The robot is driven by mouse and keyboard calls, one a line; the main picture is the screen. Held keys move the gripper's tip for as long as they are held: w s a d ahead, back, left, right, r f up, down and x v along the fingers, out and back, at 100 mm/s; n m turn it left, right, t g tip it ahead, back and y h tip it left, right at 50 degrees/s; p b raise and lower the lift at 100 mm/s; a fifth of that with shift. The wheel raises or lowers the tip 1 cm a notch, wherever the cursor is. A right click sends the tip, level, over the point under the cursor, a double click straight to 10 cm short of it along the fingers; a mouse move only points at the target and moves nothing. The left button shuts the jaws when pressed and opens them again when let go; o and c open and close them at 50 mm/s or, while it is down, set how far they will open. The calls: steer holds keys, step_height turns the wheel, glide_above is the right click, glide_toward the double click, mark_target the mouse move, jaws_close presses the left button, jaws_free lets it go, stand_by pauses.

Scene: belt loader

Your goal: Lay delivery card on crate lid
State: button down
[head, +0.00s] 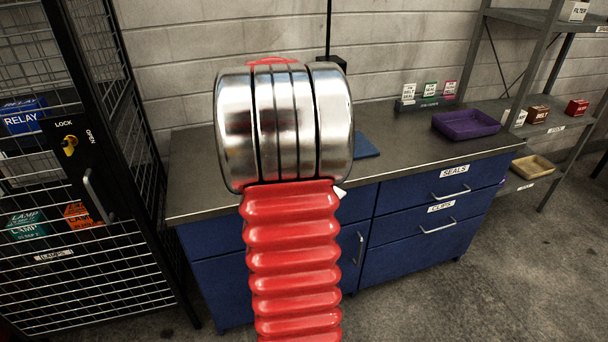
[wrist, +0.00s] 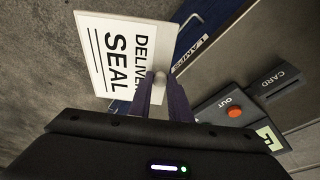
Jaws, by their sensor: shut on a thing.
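The white delivery card (wrist: 112,45) is printed "DELIVER…" and "SEAL", with part of the first word cut off by my fingers. In the wrist view my gripper (wrist: 157,82) is shut on one edge of the card and holds it up above the floor and counter edge. In the head view my own arm hides the gripper; a small white corner (head: 340,190) shows beside the arm, and I cannot tell if it is the card. I cannot make out a crate lid in either view.
A grey box with a red button (wrist: 235,112) marked "OUT" and a panel marked "CARD" (wrist: 282,84) sit on the counter (head: 400,137). A purple tray (head: 466,124), a card rack (head: 427,104) and a flat blue thing (head: 366,146) are there too. A mesh cage (head: 85,270) stands left.

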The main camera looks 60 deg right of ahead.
steer(key=w+a+f+n+t, duration=0.3)
steer(key=w+a+n, duration=1.1)
steer(key=w+a, duration=0.75)
steer(key=w+a+n+y, duration=0.1)
steer(key=w+a+n, duration=0.1)
steer(key=a, duration=1.1)
steer(key=w+a+n+t+y, duration=0.1)
steer(key=w+a+n, duration=0.2)
steer(key=a, duration=1.1)
steer(key=shift+w+f+n+y, duration=0.3)
steer(key=shift+w+f+n, duration=0.1)
steer(key=shift+n, duration=0.7)
steer(key=shift+s+a, duration=0.15)
steer(key=shift+s, duration=0.05)
